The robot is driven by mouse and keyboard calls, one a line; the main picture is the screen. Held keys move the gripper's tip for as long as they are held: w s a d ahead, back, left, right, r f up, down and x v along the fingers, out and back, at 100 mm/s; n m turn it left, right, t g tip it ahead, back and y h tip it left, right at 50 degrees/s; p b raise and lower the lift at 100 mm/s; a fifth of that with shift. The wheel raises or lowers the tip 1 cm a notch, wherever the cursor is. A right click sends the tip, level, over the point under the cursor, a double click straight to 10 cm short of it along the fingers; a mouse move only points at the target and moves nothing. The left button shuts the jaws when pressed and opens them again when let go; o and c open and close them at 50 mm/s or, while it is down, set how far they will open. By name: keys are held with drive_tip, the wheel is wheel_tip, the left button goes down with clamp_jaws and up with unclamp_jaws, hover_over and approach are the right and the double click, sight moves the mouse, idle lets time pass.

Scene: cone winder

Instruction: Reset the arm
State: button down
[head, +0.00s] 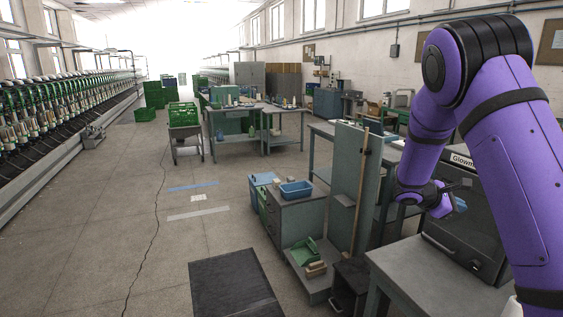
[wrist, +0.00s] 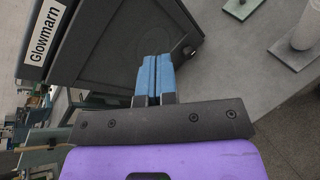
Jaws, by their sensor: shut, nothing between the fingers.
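My purple arm reaches in from the right of the head view, bent with its wrist low. My gripper (head: 460,205) is in front of the dark box marked "Glowmarn" (head: 470,243), and the arm partly hides that box. In the wrist view my gripper's blue fingers (wrist: 154,76) lie together with nothing between them. They overlap the dark box's face (wrist: 112,50) in the picture; I cannot tell the gap between them.
The box stands on a grey table (head: 432,284). Plates (wrist: 291,56) and a pale cylinder (wrist: 306,24) stand right of my fingers. A grey cabinet (head: 297,222) with a blue tub (head: 296,189) is further left. The floor beyond a dark mat (head: 233,285) is open.

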drive_tip(key=s+a+r+m+t+y, duration=0.1)
drive_tip(key=s+a+r+m+y, duration=0.3)
drive_tip(key=s, duration=0.8)
drive_tip(key=s+a+r+m+t+y, duration=0.2)
drive_tip(key=s+a+r+m+y, duration=0.2)
drive_tip(key=s+a+r, duration=0.4)
drive_tip(key=s+a+r+m+t+y, duration=0.1)
drive_tip(key=s+a+r+m+y, duration=0.3)
drive_tip(key=s, duration=1.3)
drive_tip(key=a+r+y, duration=0.1)
drive_tip(key=a+r, duration=0.2)
drive_tip(key=a, duration=0.1)
drive_tip(key=shift+m+y, duration=0.4)
